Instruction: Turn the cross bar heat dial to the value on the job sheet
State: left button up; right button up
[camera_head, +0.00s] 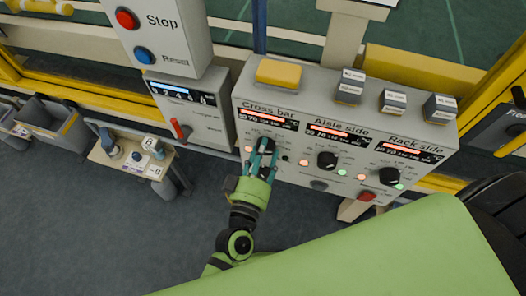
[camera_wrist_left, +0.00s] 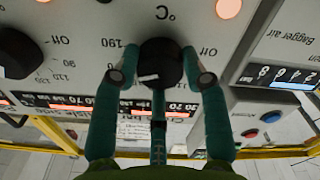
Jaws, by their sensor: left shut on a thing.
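The cross bar heat dial (camera_wrist_left: 160,62) is a round black knob on the grey control panel (camera_head: 290,170). In the head view it sits below the "Cross bar" label and its lit display (camera_head: 268,119). My left gripper (camera_head: 262,158) is at this dial, and its teal fingers partly hide it. In the left wrist view the fingertips of the left gripper (camera_wrist_left: 162,76) are on either side of the dial, shut on it. Scale marks "Off" and "190" show around it; I cannot tell its exact setting. No readable job sheet shows. My right gripper is not in view.
The Aisle side dial (camera_head: 327,160) and Rack side dial (camera_head: 390,176) are to the right on the same panel. A grey box with Stop (camera_head: 127,18) and Reset (camera_head: 144,55) buttons stands upper left. A small table (camera_head: 130,160) with several items is at left.

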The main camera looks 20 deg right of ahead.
pick_arm(q)
jog(key=shift+s+f, duration=0.15)
jog(key=shift+f, duration=0.25)
jog(key=o, duration=1.1)
jog(key=shift+o, duration=0.2)
jog(key=shift+d+r, duration=0.1)
jog(key=shift+r, duration=0.05)
jog(key=v, duration=1.2)
